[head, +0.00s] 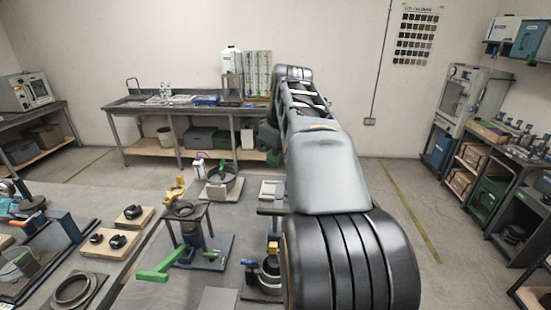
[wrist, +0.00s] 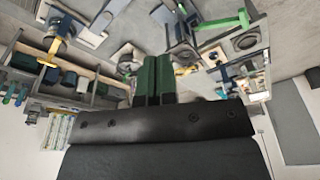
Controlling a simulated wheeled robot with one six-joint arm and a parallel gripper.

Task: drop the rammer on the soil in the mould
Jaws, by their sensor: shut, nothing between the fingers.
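My gripper (wrist: 156,62) shows in the wrist view as two dark green fingers side by side, shut with nothing between them. In the head view my own arm reaches away over the bench and hides the gripper. A small metal device with a dark round base and a yellow part (head: 270,268) stands on the bench left of my arm; I cannot tell whether it is the mould with the rammer. A lever frame (head: 190,222) with a ring on top and a green handle (head: 160,268) stands left of it. The green handle also shows in the wrist view (wrist: 228,21). No soil is clearly visible.
A round pan (head: 222,187) sits on the bench behind the lever frame. Wooden boards with dark rings (head: 116,240) lie on the left bench. A far bench (head: 150,104) stands along the wall, shelves (head: 490,160) at right. The floor between is open.

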